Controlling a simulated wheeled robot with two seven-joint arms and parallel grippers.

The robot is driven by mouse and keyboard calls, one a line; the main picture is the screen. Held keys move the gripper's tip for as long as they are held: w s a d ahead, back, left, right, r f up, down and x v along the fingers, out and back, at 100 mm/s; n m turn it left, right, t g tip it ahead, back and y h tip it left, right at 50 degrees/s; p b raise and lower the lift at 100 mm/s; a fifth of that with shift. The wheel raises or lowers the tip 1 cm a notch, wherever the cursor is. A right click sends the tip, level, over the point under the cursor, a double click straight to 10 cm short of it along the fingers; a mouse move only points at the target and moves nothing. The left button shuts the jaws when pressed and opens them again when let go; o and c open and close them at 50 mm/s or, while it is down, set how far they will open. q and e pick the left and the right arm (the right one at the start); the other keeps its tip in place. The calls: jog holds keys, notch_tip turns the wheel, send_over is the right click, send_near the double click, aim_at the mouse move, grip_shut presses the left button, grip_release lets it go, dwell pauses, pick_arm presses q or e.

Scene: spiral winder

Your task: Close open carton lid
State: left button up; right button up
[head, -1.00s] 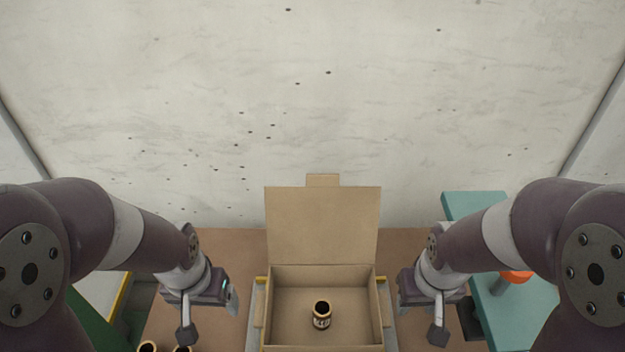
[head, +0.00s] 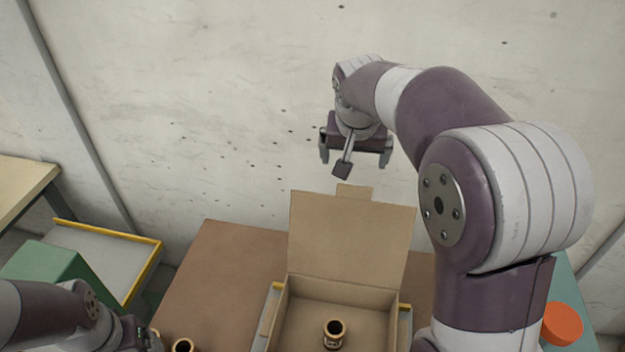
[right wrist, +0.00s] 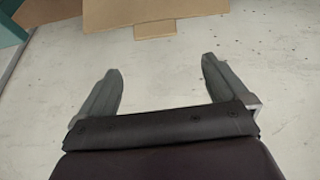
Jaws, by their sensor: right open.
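The brown carton (head: 342,293) stands at the bottom middle of the head view. Its lid (head: 350,237) is open and stands up from the back edge, with a small tab (head: 354,191) on top. A dark jar with a gold rim (head: 334,334) stands inside. My right gripper (head: 354,160) is open and empty, above and behind the lid, apart from it. In the right wrist view the open fingers (right wrist: 162,68) point toward the lid (right wrist: 140,10) at the top, whose tab (right wrist: 155,32) faces them. My left gripper (head: 143,341) is partly cut off at the lower left.
The carton sits on a brown table (head: 222,265). Another jar (head: 183,346) is at the lower left. An orange round thing (head: 562,324) is at the right. A pale wall stands behind. A yellow-edged tray (head: 105,255) lies at the left.

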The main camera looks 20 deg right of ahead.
aim_at(355, 189)
jog(key=shift+m, duration=0.3)
jog(key=x, duration=0.4)
jog(key=p+x, duration=0.1)
jog(key=x, duration=0.3)
jog(key=s+p+x, duration=0.1)
jog(key=x, duration=0.2)
jog(key=shift+w+d+f, duration=0.15)
jog(key=shift+d+f, duration=0.05)
jog(key=shift+f, duration=0.75)
